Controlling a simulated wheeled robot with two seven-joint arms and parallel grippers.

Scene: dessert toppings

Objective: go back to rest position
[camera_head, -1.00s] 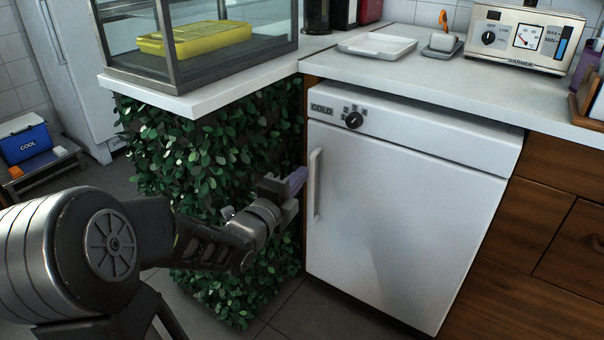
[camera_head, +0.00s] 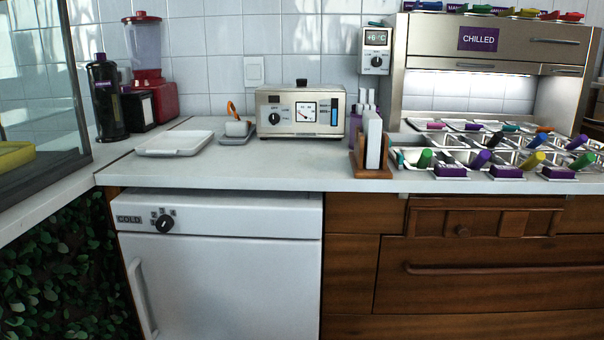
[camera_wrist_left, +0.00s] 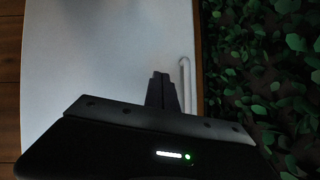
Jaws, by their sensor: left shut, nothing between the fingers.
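My left gripper (camera_wrist_left: 162,92) shows in the left wrist view, its dark fingers together and empty. The white fridge door (camera_wrist_left: 95,60) lies beyond it, with the door's pale handle (camera_wrist_left: 186,85) just to the right of the fingers. Contact between fingers and handle cannot be told from this view. In the head view the same white fridge (camera_head: 225,275) stands under the counter with its door shut, its handle (camera_head: 141,298) at the left side. Neither of my arms shows in the head view.
The counter (camera_head: 300,170) holds a white tray (camera_head: 175,143), a warmer (camera_head: 300,112), and a chilled topping station (camera_head: 480,90) with several tubs. A leafy panel (camera_head: 65,270) stands left of the fridge. Wooden drawers (camera_head: 470,275) are to the right.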

